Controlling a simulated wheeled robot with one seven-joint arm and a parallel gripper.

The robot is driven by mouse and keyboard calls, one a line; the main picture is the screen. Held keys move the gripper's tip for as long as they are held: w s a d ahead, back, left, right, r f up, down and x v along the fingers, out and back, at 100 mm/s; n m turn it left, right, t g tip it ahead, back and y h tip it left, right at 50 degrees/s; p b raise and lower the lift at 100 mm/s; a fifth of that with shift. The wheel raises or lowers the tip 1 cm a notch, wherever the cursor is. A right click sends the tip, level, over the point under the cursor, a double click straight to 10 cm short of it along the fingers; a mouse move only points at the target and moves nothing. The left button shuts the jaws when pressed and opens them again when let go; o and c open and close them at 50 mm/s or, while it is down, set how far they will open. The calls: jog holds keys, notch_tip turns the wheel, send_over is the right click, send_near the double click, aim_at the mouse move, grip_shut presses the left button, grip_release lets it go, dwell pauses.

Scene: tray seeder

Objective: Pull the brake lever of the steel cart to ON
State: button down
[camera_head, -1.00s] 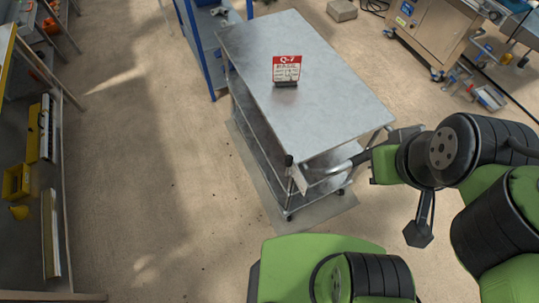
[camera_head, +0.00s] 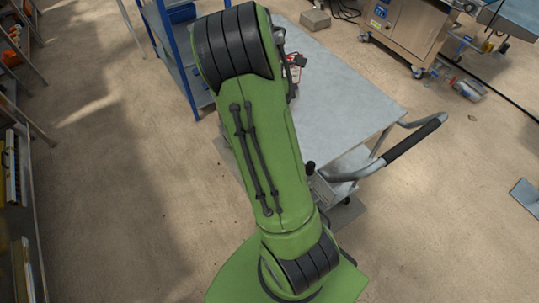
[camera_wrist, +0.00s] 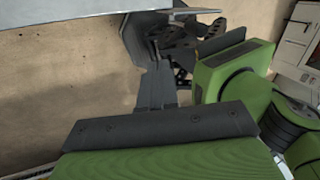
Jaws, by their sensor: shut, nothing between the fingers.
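The steel cart (camera_head: 350,85) stands in the middle of the head view, its left part hidden behind my green arm. A black knob (camera_head: 311,168), likely the top of the brake lever, shows at the cart's near corner, beside my arm. Its stalk is mostly hidden, and I cannot tell its setting. The cart's push handle (camera_head: 405,145) has a dark grip and curves out to the right. My gripper is hidden behind the arm in the head view. In the wrist view, its grey fingers (camera_wrist: 157,88) are together and empty, apart from the lever.
A blue rack (camera_head: 180,60) stands close behind the cart's left side. A steel machine (camera_head: 405,30) is at the back right. Open floor lies right of the cart.

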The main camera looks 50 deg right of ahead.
jog(key=s+f+b, duration=0.4)
jog(key=s+f, duration=0.4)
jog(key=f, duration=0.1)
dwell(0.4)
jog(key=shift+s+a, duration=0.1)
